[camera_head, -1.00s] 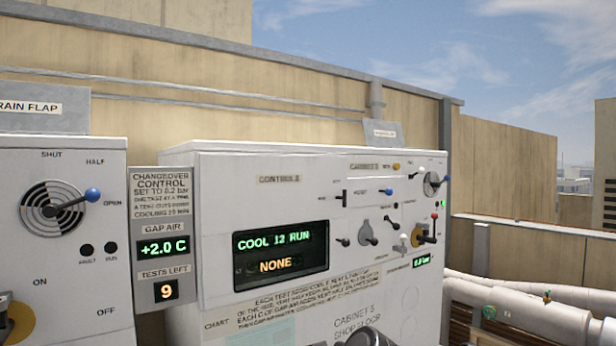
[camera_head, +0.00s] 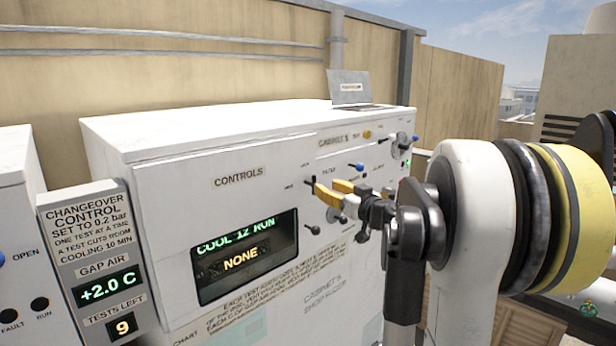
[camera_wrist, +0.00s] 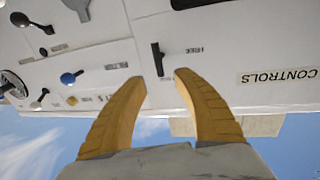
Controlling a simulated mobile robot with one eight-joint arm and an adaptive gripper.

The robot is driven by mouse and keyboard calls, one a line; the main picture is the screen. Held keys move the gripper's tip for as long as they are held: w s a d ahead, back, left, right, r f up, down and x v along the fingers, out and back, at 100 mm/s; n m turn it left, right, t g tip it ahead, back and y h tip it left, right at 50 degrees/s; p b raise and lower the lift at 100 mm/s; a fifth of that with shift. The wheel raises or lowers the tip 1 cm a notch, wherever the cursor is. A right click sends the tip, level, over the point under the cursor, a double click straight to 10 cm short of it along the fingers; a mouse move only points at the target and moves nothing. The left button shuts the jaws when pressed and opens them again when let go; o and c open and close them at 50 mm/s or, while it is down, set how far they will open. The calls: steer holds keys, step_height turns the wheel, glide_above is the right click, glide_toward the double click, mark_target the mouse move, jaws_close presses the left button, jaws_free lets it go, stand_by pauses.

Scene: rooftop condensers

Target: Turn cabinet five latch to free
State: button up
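The cabinet five latch is a small black lever (camera_wrist: 158,60) on the white control panel (camera_wrist: 228,50). In the upside-down wrist view it stands nearly upright, and a FREE label (camera_wrist: 195,50) sits to its right. My gripper (camera_wrist: 161,77) is open, with its two yellow fingers just short of the latch and either side of its line. Whether they touch the panel I cannot tell. In the head view my gripper (camera_head: 327,190) is at the panel's upper middle, and the latch (camera_head: 313,184) shows partly beside a fingertip.
A blue-tipped lever (camera_wrist: 72,77) and other knobs sit beside the latch. The display (camera_head: 243,255) reads COOL 12 RUN and NONE. The changeover box (camera_head: 103,262) at left shows +2.0 C and tests left 9. A small grey plate (camera_head: 349,88) stands on the cabinet top.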

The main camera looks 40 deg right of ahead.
mark_target(315, 182)
steer(key=w, duration=0.5)
steer(key=w+d+p, duration=0.1)
steer(key=w, duration=0.1)
steer(key=shift+w, duration=0.2)
jaws_close()
